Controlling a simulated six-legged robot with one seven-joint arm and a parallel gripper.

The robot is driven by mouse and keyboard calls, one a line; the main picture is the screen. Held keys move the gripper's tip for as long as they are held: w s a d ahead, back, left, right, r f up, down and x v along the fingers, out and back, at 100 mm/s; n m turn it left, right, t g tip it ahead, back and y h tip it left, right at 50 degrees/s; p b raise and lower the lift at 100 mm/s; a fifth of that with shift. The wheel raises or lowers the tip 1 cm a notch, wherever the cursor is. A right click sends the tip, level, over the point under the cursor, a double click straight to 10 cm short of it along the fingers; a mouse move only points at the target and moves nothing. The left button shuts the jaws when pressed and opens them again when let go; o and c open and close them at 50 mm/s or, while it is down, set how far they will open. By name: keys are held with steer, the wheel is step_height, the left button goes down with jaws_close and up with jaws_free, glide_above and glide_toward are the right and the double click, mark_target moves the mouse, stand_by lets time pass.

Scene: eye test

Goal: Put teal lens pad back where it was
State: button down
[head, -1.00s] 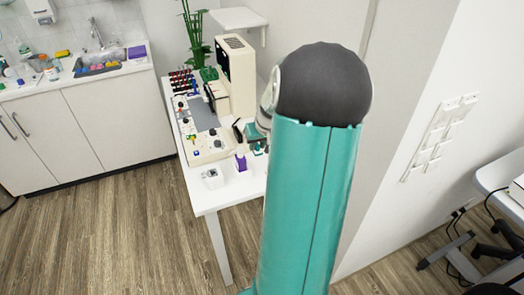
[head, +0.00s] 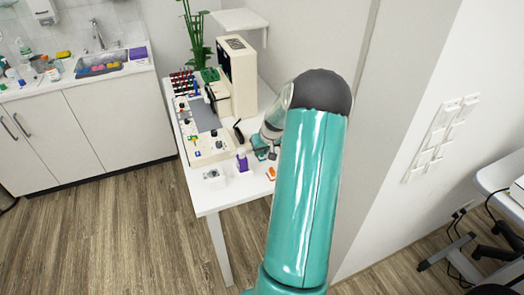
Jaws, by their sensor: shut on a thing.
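My gripper (head: 264,146) is low over the right part of the white table, at the end of my teal arm. It is shut on a small teal thing that looks like the teal lens pad (head: 261,153). The pad is tiny here, and I cannot tell whether it touches the table.
The white table (head: 207,200) also bears a beige machine (head: 237,78), a control board (head: 205,147), a black item (head: 238,133) and a small white container (head: 214,176). A green plant (head: 195,40) stands behind. The wall is close on the right. The table's front corner is mostly clear.

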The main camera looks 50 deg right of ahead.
steer(key=shift+f, duration=0.1)
steer(key=c, duration=1.2)
jaws_free()
steer(key=v, duration=1.2)
steer(key=w+a+r+n, duration=0.1)
steer(key=a+r, duration=0.3)
steer(key=a, duration=0.5)
steer(key=w+a+r+n, duration=0.15)
steer(key=a+r, duration=0.35)
steer(key=a, duration=0.5)
steer(key=w+a+r+n, duration=0.15)
steer(key=a+r, duration=0.25)
steer(key=a, duration=0.5)
steer(key=s+a+r+n, duration=0.1)
steer(key=s+a, duration=0.5)
steer(key=a, duration=0.3)
steer(key=s+a+r+n+t+y, duration=0.1)
steer(key=s+a+r, duration=0.1)
steer(key=s+a, duration=0.5)
steer(key=a, duration=0.3)
steer(key=shift+a, duration=0.25)
